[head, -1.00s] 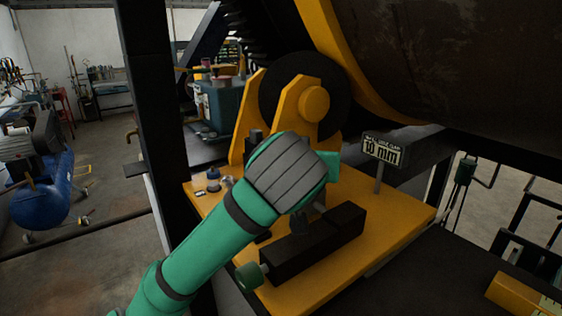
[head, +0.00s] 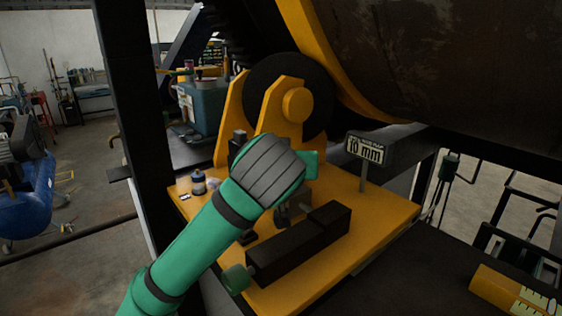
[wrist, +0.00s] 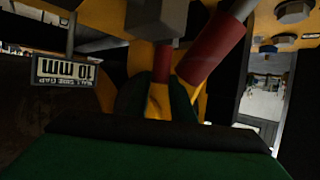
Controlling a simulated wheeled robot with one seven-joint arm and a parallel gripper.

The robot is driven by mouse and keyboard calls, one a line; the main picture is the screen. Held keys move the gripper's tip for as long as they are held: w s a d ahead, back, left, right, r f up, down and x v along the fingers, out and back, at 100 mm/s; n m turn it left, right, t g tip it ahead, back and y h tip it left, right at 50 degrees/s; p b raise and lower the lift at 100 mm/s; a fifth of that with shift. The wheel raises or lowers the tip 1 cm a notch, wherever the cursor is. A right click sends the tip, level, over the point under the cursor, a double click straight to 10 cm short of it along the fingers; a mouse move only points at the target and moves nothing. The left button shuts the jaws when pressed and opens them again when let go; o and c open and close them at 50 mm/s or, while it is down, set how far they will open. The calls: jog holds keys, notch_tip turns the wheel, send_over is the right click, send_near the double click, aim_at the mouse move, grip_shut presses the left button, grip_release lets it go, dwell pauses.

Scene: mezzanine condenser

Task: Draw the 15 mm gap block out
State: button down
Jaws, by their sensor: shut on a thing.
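In the wrist view my gripper's green fingers (wrist: 157,98) are closed on a yellow piece (wrist: 158,108), with a red cylinder (wrist: 162,64) just beyond it. No size mark shows on the yellow piece, so I cannot tell if it is the 15 mm gap block. In the head view my wrist (head: 268,172) hides the fingertips and what they hold. It is above the yellow base plate (head: 350,262), in front of the yellow roller bracket (head: 262,118). A sign reading 10 mm (head: 366,151) stands right of my gripper; it is upside down in the wrist view (wrist: 64,70).
A long dark block (head: 300,246) with a green knob (head: 236,279) lies on the plate below my wrist. A large rusty drum (head: 450,60) overhangs at upper right. A dark post (head: 125,100) stands at left. A yellow marked bar (head: 510,293) lies at lower right.

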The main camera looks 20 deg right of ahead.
jog(key=shift+d+r, duration=0.1)
jog(key=shift+r, duration=0.1)
notch_tip(320, 180, up, 7)
dwell(1.7)
jog(key=shift+r, duration=0.1)
jog(key=shift+s, duration=0.1)
